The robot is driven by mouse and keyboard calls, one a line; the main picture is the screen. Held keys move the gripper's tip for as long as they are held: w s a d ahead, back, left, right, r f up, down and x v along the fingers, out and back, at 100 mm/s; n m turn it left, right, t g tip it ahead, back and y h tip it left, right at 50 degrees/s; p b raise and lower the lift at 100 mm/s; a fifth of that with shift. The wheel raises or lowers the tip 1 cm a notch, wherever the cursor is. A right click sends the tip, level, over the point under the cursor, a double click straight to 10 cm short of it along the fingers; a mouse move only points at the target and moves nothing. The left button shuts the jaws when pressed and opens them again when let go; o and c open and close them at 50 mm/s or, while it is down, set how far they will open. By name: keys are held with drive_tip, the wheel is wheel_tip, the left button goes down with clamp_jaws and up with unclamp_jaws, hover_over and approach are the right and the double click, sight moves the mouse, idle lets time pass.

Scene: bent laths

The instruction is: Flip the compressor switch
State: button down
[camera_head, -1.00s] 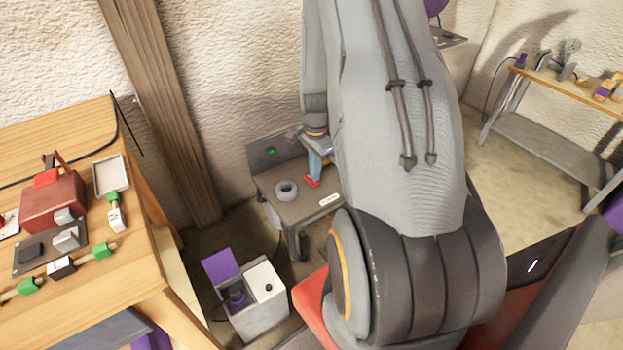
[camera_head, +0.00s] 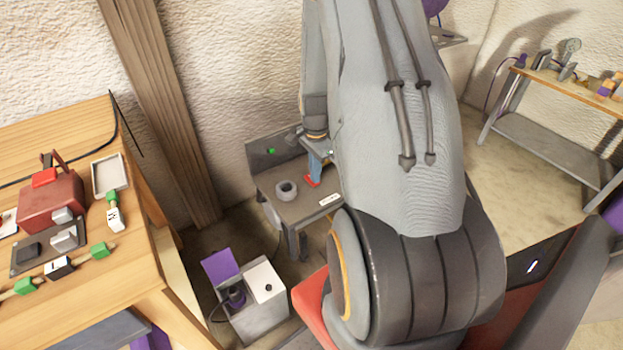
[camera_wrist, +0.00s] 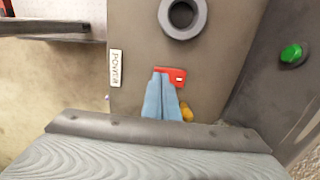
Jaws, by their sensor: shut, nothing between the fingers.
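A white label (camera_wrist: 115,68) reading something like "POWER" sits to the left. A green light (camera_wrist: 291,53) shows on the upright panel.
A grey ring (camera_head: 287,190) stands on the compressor top, near the switch. A small orange part (camera_wrist: 187,114) sits beside my fingers. A white box with a purple lid (camera_head: 220,264) is in front. A wooden workbench (camera_head: 150,215) is at left, a shelf table (camera_head: 550,135) at right.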

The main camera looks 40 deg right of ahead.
drive_tip(key=shift+f, duration=0.2)
drive_tip(key=shift+r, duration=0.2)
wheel_tip(320, 180, up, 7)
drive_tip(key=p, duration=0.4)
drive_tip(key=shift+f+p, duration=0.15)
drive_tip(key=shift+p, duration=0.2)
idle(0.4)
